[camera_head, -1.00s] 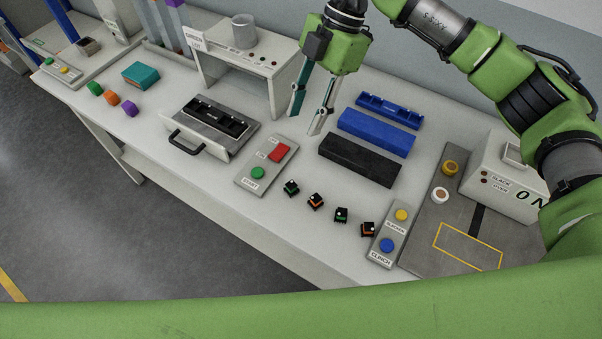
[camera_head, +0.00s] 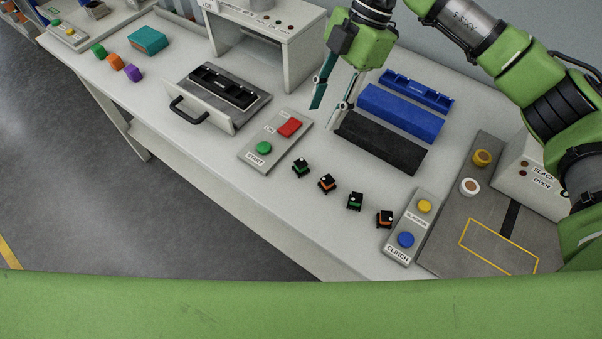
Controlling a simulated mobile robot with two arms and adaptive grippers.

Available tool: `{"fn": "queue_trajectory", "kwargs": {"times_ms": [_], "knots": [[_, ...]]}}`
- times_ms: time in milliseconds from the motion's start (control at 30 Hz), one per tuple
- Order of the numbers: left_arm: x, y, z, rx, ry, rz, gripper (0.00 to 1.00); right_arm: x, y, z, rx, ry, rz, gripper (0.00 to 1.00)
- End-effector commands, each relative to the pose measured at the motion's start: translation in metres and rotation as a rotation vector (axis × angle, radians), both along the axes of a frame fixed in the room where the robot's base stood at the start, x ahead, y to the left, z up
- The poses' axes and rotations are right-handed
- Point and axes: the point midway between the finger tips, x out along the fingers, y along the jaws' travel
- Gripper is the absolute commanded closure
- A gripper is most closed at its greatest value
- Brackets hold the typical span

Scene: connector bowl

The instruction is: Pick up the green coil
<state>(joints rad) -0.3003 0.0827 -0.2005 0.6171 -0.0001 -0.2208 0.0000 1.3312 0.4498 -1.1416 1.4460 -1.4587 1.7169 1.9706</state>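Two small black pieces with green parts lie on the white table: one (camera_head: 301,168) by the start panel, the other (camera_head: 354,202) further right. They look like the coils, and I cannot tell them apart by kind. My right gripper (camera_head: 325,114) points down with its two fingers apart and nothing between them. It is above the table, behind the near green piece and beside the black block. My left gripper is not in view.
Two black-and-orange pieces (camera_head: 326,184) (camera_head: 385,218) alternate with the green ones. A button panel (camera_head: 274,142) stands left, another (camera_head: 412,229) right. A black block (camera_head: 380,143) and blue blocks (camera_head: 400,112) lie behind. A drawer-like fixture (camera_head: 209,112) is further left.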

Motion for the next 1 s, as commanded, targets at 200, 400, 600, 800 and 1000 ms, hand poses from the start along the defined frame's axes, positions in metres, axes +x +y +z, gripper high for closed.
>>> {"fn": "queue_trajectory", "kwargs": {"times_ms": [200,400,600,800,1000], "knots": [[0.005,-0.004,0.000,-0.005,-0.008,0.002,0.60,-0.005,0.006,-0.024,-0.001,0.004,0.002,0.64],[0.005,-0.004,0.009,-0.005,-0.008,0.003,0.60,-0.014,0.019,-0.060,-0.001,0.004,0.002,0.64],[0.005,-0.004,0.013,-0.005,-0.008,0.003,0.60,-0.019,0.027,-0.082,0.000,0.001,0.000,0.64],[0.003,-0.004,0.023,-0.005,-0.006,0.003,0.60,-0.024,0.032,-0.096,0.000,0.004,0.000,0.64],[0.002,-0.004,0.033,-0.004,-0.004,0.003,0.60,-0.030,0.042,-0.124,0.000,0.002,0.001,0.64]]}}
